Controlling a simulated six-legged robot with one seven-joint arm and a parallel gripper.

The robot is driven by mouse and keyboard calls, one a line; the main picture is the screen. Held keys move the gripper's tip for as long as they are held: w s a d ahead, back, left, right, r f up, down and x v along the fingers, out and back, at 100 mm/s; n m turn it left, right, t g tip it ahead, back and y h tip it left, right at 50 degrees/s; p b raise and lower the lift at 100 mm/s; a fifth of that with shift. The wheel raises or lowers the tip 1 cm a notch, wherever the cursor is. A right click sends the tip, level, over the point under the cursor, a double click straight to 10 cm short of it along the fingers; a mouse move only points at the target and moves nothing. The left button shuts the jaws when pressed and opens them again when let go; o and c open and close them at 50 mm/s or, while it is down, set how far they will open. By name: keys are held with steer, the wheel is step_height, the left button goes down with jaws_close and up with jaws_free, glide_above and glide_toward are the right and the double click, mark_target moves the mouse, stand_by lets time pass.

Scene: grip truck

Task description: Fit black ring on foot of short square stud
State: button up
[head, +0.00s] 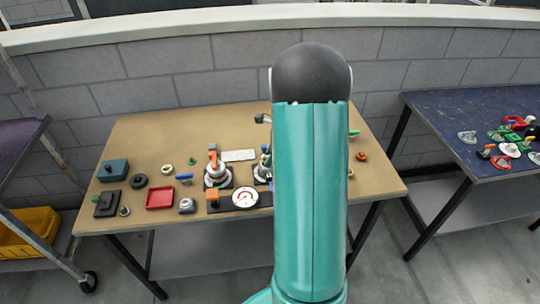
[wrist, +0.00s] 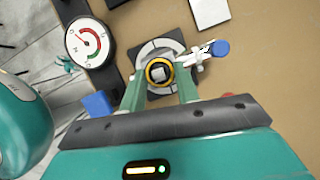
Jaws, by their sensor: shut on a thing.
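In the wrist view my gripper (wrist: 161,80) has its two green fingers on either side of a black ring (wrist: 149,80) with a yellow band inside it. It is shut on this ring. The pale square top of the short stud (wrist: 160,72) shows through the middle of the ring, over a grey round base on a dark plate (wrist: 134,54). The ring appears around the stud from above; its height on the stud cannot be told. In the head view my arm hides the gripper and the ring.
A clamp with a blue-tipped handle (wrist: 220,48) stands close right of the stud. A dial gauge (wrist: 88,43) and a blue block (wrist: 97,103) are to the left. On the table (head: 140,135) are a red tray (head: 160,199), a teal box (head: 113,170) and an orange-handled clamp (head: 213,160).

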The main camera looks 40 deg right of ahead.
steer(key=shift+f, duration=0.2)
stand_by(0.5)
steer(key=o, duration=1.4)
steer(key=shift+o, duration=0.2)
steer(key=shift+r, duration=0.1)
step_height(320, 180, up, 7)
steer(key=shift+r, duration=0.15)
